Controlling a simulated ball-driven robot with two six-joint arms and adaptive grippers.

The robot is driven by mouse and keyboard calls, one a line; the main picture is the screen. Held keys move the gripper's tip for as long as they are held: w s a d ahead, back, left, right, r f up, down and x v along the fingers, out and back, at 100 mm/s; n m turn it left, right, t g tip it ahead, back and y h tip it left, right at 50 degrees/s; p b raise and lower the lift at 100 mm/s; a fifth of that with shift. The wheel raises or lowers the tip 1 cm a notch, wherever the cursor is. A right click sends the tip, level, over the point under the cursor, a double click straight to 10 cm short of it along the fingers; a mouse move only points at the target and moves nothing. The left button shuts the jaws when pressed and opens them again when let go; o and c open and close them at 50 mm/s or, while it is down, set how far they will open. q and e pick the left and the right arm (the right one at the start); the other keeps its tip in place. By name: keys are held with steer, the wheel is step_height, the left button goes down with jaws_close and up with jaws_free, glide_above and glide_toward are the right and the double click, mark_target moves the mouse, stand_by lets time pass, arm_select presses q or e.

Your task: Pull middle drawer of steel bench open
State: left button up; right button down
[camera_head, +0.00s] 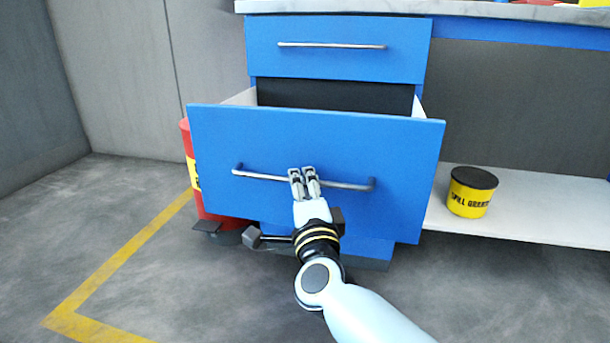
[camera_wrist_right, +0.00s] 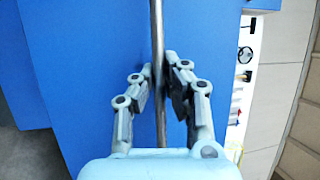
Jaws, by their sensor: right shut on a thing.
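The blue bench pedestal has a top drawer (camera_head: 335,62), which is closed, with a thin bar handle. Below it, the middle drawer (camera_head: 300,135) stands out well in front of the cabinet, its white side walls and dark interior showing. Its steel bar handle (camera_head: 345,185) crosses the front panel. My right gripper (camera_head: 304,172) is shut on the handle near its middle. In the right wrist view, the handle (camera_wrist_right: 158,60) runs between the two fingers (camera_wrist_right: 159,85) of this gripper, against the blue panel. My left gripper is not in view. What lies below the drawer front is mostly hidden.
A red bin (camera_head: 187,140) with a yellow label stands left of the drawer. A yellow tub (camera_head: 469,195) with a dark lid sits on a white lower shelf (camera_head: 540,215) at right. The grey floor (camera_head: 150,230) in front is open, with yellow line marking.

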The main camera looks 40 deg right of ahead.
steer(key=shift+f, duration=0.1)
steer(key=c, duration=1.4)
jaws_free()
